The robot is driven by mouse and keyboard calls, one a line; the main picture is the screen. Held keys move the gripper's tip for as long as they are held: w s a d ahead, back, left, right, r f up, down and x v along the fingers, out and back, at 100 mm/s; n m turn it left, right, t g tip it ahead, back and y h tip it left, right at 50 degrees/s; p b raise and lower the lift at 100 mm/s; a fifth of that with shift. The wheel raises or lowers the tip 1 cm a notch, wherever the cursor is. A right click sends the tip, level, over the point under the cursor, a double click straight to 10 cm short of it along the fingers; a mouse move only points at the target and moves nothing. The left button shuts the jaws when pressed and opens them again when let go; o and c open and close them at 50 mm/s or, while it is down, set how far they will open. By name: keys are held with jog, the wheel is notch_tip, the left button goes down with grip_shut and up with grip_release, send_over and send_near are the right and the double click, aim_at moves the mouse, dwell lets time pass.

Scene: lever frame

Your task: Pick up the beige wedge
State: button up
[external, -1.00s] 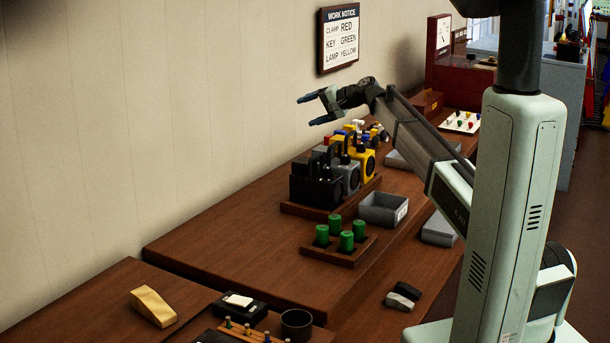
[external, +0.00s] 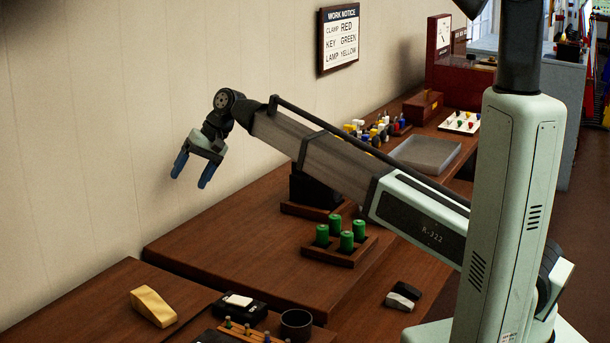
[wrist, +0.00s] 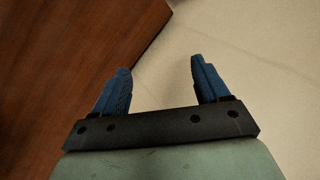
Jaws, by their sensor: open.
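The beige wedge (external: 153,307) lies on the wooden bench at the lower left of the external view, near the wall. My gripper (external: 189,180) hangs in the air above and behind the wedge, well apart from it, with its blue fingers pointing down. In the wrist view my gripper (wrist: 160,75) is open, with nothing between its fingers. The wrist view shows only bench and wall; the wedge is not in it.
Right of the wedge are a black box with a white top (external: 238,305), a dark cup (external: 296,324) and a rack of small pegs (external: 248,331). Green cylinders (external: 346,241) stand in a wooden tray further back. The bench between wedge and tray is mostly clear.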

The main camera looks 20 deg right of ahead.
jog(key=s+a+n+h, duration=0.15)
jog(key=s+a, duration=0.25)
jog(key=s, duration=0.4)
jog(key=s+a+n+h, duration=0.1)
jog(key=s+a+h, duration=0.1)
jog(key=s+a, duration=0.5)
jog(key=n+h, duration=0.2)
jog(key=h, duration=0.1)
send_over(150, 298)
jog(key=f, duration=0.8)
jog(key=shift+w+d+f, duration=0.1)
jog(key=shift+d+f, duration=0.15)
jog(key=shift+d, duration=0.1)
jog(key=shift+a+f, duration=0.2)
jog(key=shift+f, duration=1.15)
jog(key=shift+a+f, duration=0.15)
jog(key=shift+f, duration=1.15)
jog(key=shift+c, duration=0.4)
jog(key=c, duration=1)
jog(key=shift+r, duration=0.15)
